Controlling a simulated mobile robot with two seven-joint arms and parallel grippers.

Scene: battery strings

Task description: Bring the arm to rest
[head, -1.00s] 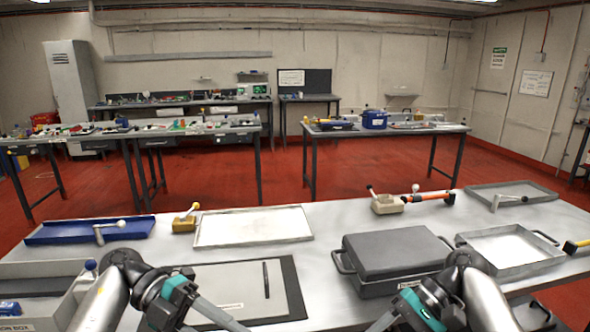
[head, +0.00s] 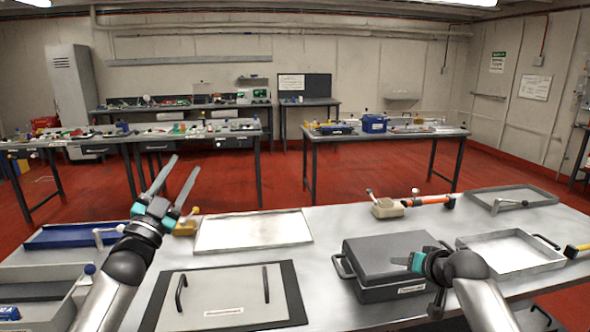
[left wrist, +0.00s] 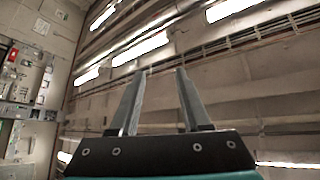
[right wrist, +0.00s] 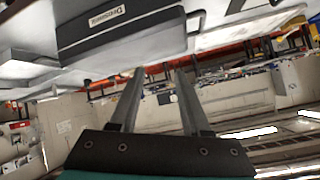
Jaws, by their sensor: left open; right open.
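My left gripper (head: 181,180) is raised above the left part of the table, fingers pointing up and away. It is open and empty; in the left wrist view its two fingers (left wrist: 160,78) stand apart against the wall and ceiling lights. My right gripper (head: 402,261) is beside the front of the dark grey case, low over the table, pointing left. In the right wrist view its fingers (right wrist: 157,78) are apart with nothing between them. Whether it touches the case cannot be told.
The dark grey case (head: 390,248) stands right of centre; its labelled front shows in the right wrist view (right wrist: 120,30). A grey panel with two handles (head: 222,296) lies front left. Flat trays (head: 252,231), a blue tray (head: 65,237) and a metal tray (head: 508,250) surround them.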

